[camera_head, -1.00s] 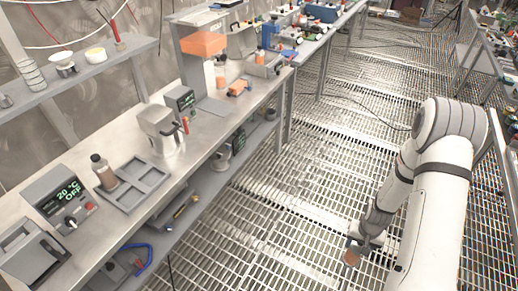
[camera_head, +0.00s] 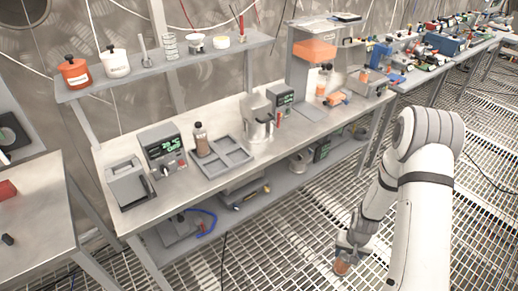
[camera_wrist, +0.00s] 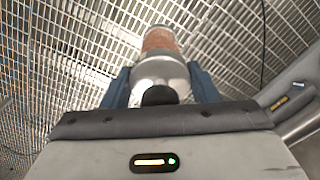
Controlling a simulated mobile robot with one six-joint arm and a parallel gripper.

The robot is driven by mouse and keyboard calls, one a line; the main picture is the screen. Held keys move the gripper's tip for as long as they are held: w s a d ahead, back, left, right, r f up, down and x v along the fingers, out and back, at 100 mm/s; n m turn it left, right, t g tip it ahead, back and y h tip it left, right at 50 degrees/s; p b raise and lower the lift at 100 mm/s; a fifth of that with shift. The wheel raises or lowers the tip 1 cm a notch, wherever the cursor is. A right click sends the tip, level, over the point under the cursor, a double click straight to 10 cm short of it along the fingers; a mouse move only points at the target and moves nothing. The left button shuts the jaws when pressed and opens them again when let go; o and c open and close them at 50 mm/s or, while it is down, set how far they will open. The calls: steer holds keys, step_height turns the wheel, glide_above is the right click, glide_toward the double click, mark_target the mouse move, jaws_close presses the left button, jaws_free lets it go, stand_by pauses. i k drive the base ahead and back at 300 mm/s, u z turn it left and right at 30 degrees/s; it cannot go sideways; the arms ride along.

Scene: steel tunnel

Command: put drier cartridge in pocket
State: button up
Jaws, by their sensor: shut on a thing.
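My gripper (camera_head: 345,252) hangs low over the grating floor at the right of the head view, in front of the bench. It is shut on the drier cartridge (camera_head: 341,268), whose orange lower part shows below the fingers. In the wrist view the cartridge (camera_wrist: 160,52) is a clear cylinder with an orange filling and a dark knob, held between the two blue fingers (camera_wrist: 160,88). A grey tray with several square pockets (camera_head: 232,158) lies on the steel bench. A similar cartridge with brown contents and a dark cap (camera_head: 201,140) stands in its back left pocket.
The steel bench (camera_head: 140,208) carries a display box (camera_head: 163,150) and a grey box (camera_head: 128,185) left of the tray, and a metal pot-like device (camera_head: 257,118) right of it. A shelf with jars (camera_head: 115,63) hangs above. The floor before the bench is clear.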

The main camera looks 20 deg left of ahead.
mark_target(225, 144)
steer(key=u, duration=0.8)
steer(key=i, duration=1.05)
steer(key=u, duration=0.05)
